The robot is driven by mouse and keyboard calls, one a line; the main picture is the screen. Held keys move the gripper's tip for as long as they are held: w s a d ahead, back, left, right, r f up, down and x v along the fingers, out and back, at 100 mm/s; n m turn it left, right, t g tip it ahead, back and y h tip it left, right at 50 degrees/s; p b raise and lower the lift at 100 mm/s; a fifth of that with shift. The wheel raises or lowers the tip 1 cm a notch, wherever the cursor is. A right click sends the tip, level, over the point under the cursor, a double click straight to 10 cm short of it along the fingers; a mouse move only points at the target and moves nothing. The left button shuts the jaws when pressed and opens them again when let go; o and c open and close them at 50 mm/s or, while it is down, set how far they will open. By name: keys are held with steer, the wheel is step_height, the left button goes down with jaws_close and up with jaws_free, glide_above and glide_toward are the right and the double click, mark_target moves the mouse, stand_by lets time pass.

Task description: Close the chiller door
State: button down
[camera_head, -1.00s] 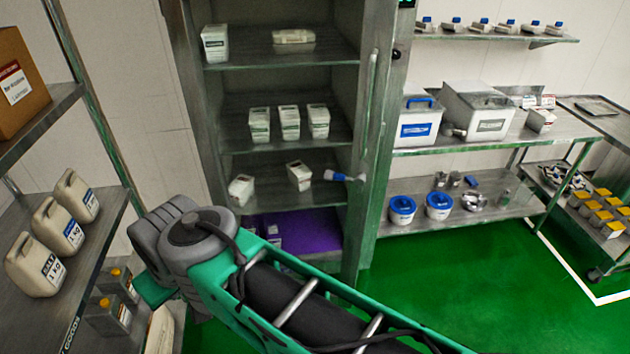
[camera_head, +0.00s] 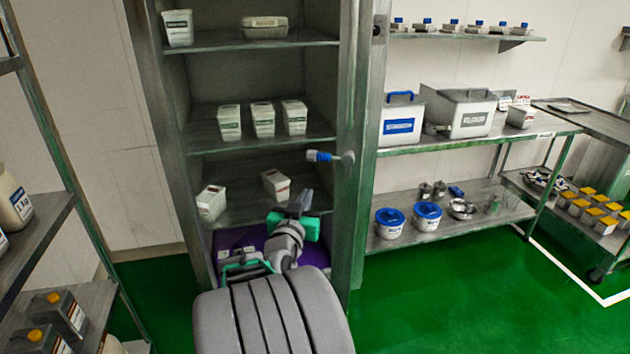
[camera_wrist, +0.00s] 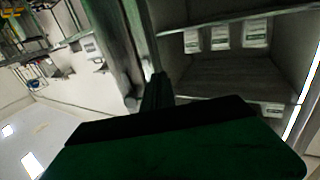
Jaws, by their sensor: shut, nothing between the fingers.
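The chiller (camera_head: 172,140) stands tall in the head view with its inside shelves exposed. Its metal door (camera_head: 362,200) is open on the right side and seen nearly edge-on. My gripper (camera_head: 304,200) is in front of the lower shelves, left of the door and below the lever, with no clear contact. Its fingers are shut and empty. In the wrist view, the gripper (camera_wrist: 157,90) shows as a dark green body with a narrow finger near the door edge, chiller shelves behind.
White cartons (camera_head: 263,120) stand on the chiller shelves. A steel table (camera_head: 470,143) with bins is right of the door, and blue-lidded tubs (camera_head: 390,222) sit on its lower shelf. A rack (camera_head: 50,215) stands at left. Green floor (camera_head: 440,300) is clear at front right.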

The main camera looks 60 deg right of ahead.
mark_target(317, 171)
steer(key=p+x, duration=0.2)
steer(key=x, duration=0.8)
steer(key=shift+w+d, duration=0.15)
steer(key=shift+d, duration=0.2)
